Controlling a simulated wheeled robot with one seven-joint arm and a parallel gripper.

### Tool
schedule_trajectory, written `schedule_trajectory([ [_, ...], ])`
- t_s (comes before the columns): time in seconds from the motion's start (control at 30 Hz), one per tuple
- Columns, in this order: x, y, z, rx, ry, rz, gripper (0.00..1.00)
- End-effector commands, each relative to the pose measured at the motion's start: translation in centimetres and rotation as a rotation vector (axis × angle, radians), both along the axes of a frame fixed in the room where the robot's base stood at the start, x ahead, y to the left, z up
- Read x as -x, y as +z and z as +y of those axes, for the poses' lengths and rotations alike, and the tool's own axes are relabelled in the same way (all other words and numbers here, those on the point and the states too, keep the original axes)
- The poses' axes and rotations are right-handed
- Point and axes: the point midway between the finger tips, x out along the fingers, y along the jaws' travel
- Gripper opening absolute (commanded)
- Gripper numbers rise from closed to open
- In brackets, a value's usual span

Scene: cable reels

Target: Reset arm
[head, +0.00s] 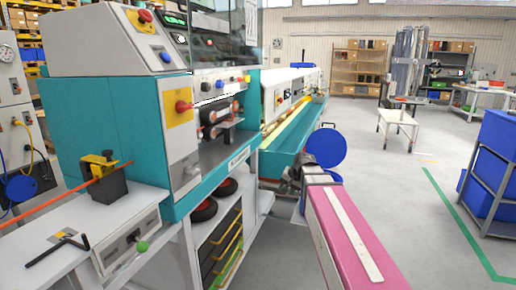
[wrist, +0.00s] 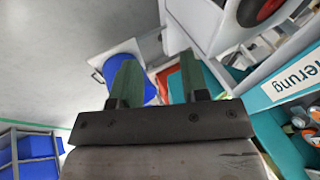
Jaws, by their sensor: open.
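My gripper (wrist: 158,62) shows in the wrist view with two green fingers apart and nothing held between them. Its dark mounting bar fills the lower middle of that view. Beyond the fingers are a blue shape and a bit of red, out of the grip. In the head view a pink arm link, which looks like mine, reaches from the lower right toward the middle. I cannot make out the gripper's fingers clearly there.
A teal and white machine (head: 115,130) with a red knob stands on the left. A white bench (head: 140,215) carries a black block with a yellow clamp and an orange rod. Blue crates (head: 495,150) on a rack stand at right. Grey floor (head: 395,185) between is mostly clear. Shelves stand behind.

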Motion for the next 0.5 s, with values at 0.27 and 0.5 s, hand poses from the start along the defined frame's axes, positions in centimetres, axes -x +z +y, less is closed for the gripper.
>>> schedule_trajectory([
  [0.27, 7.9, -10.3, -2.9, 0.184, 0.119, 0.145, 0.41],
  [0.5, 14.6, -16.7, -5.2, 0.314, 0.235, 0.267, 0.41],
])
